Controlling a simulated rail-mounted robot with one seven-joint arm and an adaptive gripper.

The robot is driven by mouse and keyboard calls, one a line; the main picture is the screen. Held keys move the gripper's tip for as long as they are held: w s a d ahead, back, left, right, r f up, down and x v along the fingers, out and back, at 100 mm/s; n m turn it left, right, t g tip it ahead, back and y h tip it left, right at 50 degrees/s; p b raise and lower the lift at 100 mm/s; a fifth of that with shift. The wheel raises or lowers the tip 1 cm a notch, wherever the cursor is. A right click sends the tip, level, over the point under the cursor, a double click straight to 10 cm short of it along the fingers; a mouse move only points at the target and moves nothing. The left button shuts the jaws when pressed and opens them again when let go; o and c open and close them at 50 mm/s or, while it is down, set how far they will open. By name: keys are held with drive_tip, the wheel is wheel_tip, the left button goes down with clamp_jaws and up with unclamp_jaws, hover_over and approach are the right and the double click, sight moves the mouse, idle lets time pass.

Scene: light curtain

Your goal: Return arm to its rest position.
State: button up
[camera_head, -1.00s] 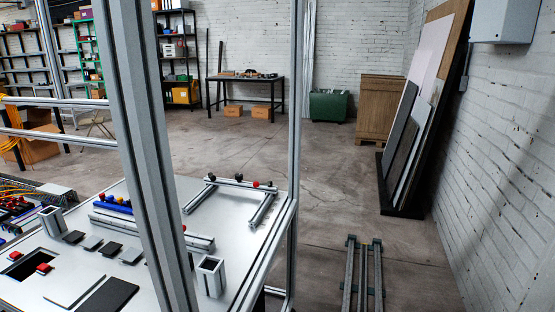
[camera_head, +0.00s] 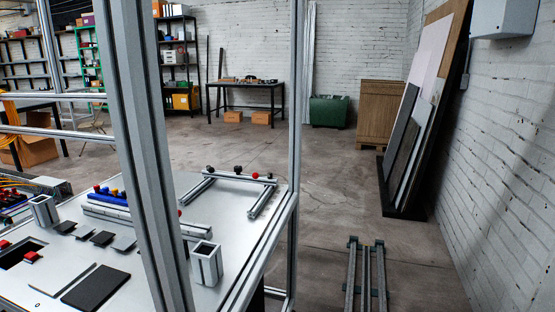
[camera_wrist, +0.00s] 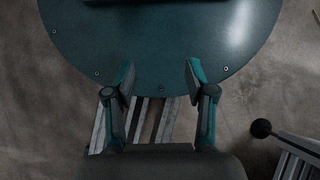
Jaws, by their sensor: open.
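My gripper (camera_wrist: 160,82) shows in the wrist view with its two fingers apart and nothing between them. It hangs over a large rounded teal plate (camera_wrist: 160,45) with small screws along its edge. Below the plate's edge, between the fingers, light metal rails (camera_wrist: 165,115) show. My arm and gripper do not show in the head view.
In the head view, a work table (camera_head: 200,288) with an aluminium frame (camera_head: 148,150) stands at the left. It bears a U-shaped bar fixture (camera_head: 237,176), a square tube holder (camera_head: 206,264) and a dark plate (camera_head: 96,289). Floor rails (camera_head: 367,275) lie at the lower right. Mid-floor is clear.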

wheel_tip(320, 180, up, 11)
drive_tip(key=w+t+p, duration=0.1)
drive_tip(key=w+p, duration=0.1)
drive_tip(key=p, duration=0.8)
drive_tip(key=shift+f+p, duration=0.15)
drive_tip(key=shift+p, duration=0.25)
drive_tip(key=shift+w, duration=0.1)
